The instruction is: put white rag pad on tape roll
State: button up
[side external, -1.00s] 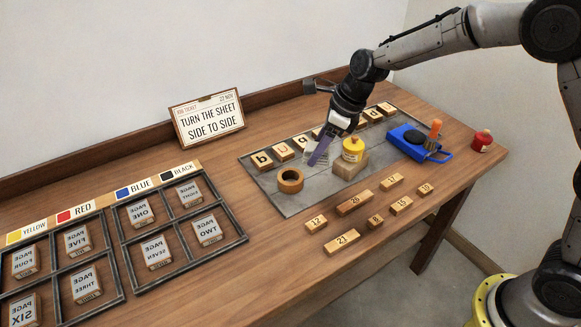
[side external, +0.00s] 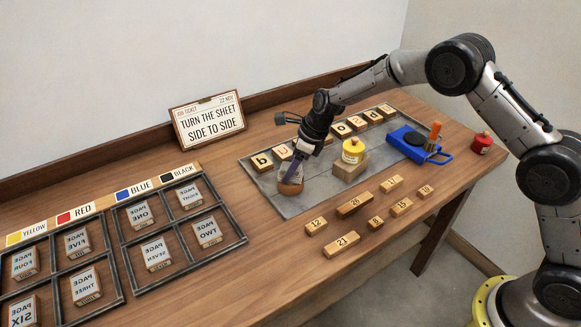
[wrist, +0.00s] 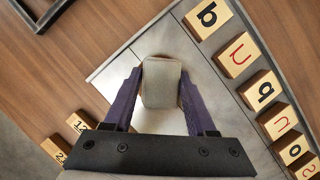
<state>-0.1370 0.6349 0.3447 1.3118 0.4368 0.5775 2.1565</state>
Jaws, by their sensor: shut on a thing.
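My gripper (side external: 291,172) has purple fingers, shut on the white rag pad (side external: 284,170). The pad is at the tape roll (side external: 290,188), a brown ring on the grey plate. The pad covers the roll's top in the side view; whether it rests on the roll or hangs just above it, I cannot tell. In the wrist view the pale pad (wrist: 162,85) sits between the two fingertips, and the roll is hidden under it.
The grey plate (side external: 310,200) also holds a row of letter blocks (side external: 283,152) behind the roll and a yellow-topped pot (side external: 353,151) on a wooden block to the right. Number blocks (side external: 342,245) lie in front. A blue tool (side external: 415,142) is farther right.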

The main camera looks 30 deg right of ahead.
jog(key=shift+f, duration=0.15)
jog(key=o, duration=1.4)
jog(key=shift+c, duration=0.2)
jog(key=s+d+r+n, duration=0.3)
jog(key=s+r, duration=0.2)
jog(key=r, duration=0.4)
jog(key=s+d+r+n, duration=0.2)
jog(key=s+r, duration=0.2)
jog(key=r, duration=0.5)
jog(key=s+d+r+n+t+h, duration=0.1)
jog(key=s+d+r+n, duration=0.1)
jog(key=s+r+n, duration=0.3)
jog(key=s+d+r+n, duration=0.1)
jog(key=s+n, duration=0.2)
jog(key=s, duration=0.4)
jog(key=s+d+f+n+h, duration=0.1)
jog(key=s+d+n, duration=0.1)
jog(key=s+n, duration=0.5)
jog(key=s+d+f+n+t+h, duration=0.1)
jog(key=s+d+n, duration=0.2)
jog(key=s+n, duration=0.4)
jog(key=s, duration=0.5)
jog(key=shift+s, duration=0.35)
